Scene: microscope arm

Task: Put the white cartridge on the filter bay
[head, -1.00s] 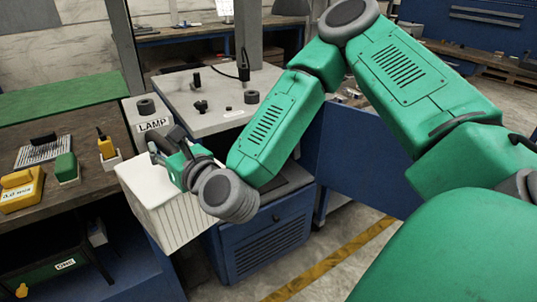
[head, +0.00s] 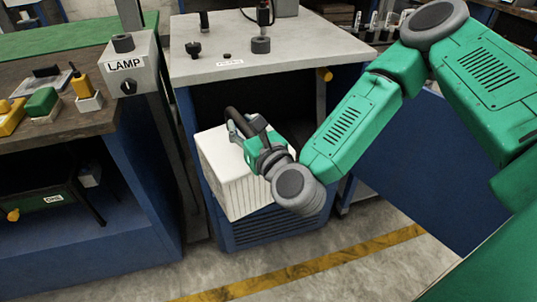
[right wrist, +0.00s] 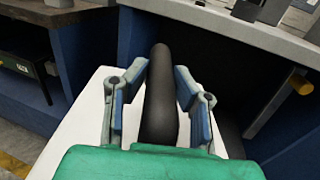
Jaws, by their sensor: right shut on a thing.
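The white cartridge (head: 232,182) is a boxy block with ribbed sides and a black handle on top. My right gripper (head: 243,125) is shut on that handle and holds the cartridge tilted in the air. In the right wrist view the black handle (right wrist: 160,90) lies between the two fingers, with white cartridge top (right wrist: 82,125) around them. The filter bay appears to be the dark opening (head: 285,105) in the blue cabinet under the grey top. The cartridge hangs in front of it and hides part of it. My left gripper is not in view.
The grey top (head: 300,50) carries several black knobs. A yellow knob (head: 325,74) sits at the opening's right edge. The LAMP box (head: 130,65) and a wooden bench (head: 70,125) stand to the left. Open floor with a yellow stripe (head: 320,262) lies in front.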

